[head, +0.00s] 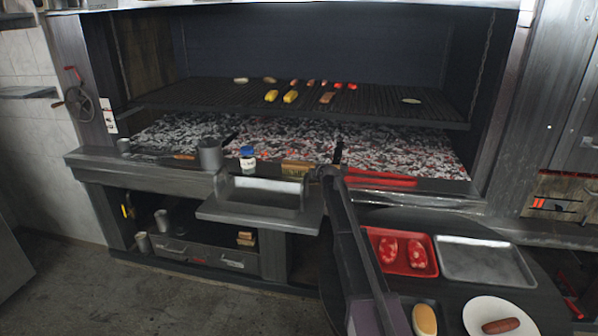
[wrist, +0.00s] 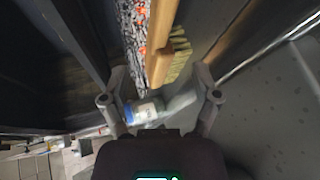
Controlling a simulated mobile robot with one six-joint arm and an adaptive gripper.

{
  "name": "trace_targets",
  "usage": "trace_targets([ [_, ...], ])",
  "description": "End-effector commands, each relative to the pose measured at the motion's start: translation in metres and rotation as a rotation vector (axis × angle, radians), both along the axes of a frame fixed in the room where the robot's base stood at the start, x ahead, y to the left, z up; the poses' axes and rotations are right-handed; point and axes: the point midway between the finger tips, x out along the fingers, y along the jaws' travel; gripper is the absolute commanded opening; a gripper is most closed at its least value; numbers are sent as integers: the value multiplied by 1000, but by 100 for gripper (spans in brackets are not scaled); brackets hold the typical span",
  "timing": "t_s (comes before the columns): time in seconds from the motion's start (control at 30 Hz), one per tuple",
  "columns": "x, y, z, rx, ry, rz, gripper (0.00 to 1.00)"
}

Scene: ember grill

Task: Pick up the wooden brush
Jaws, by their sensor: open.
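The wooden brush (head: 298,168) lies on the front ledge of the grill, just right of a blue-capped jar (head: 247,158). In the wrist view the brush (wrist: 160,48) shows a tan wooden back with pale yellowish bristles along its right side. It lies ahead of my gripper (wrist: 160,98), between the lines of the two fingers. The fingers are spread wide and nothing is held between them. In the head view my arm reaches up to the ledge, and its end hides the right part of the brush.
The jar (wrist: 143,112) shows low between my fingers in the wrist view. A metal mug (head: 210,154) stands left on the ledge. Glowing coals (head: 285,138) lie behind the brush. A grey trough (head: 262,196) sits in front, and a red meat tray (head: 401,251) is at lower right.

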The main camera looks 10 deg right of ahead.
Motion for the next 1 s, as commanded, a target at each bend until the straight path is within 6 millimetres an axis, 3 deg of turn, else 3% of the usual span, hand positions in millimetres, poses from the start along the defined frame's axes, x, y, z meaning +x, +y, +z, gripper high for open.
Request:
trace_targets([
  [0.03, 10, 1, -5, 0, 0, 0, 80],
  [0.2, 23, 2, -9, 0, 0, -1, 80],
  [0.73, 29, 2, -10, -1, 0, -2, 80],
  [1.0, 57, 3, -17, -1, 0, -2, 80],
])
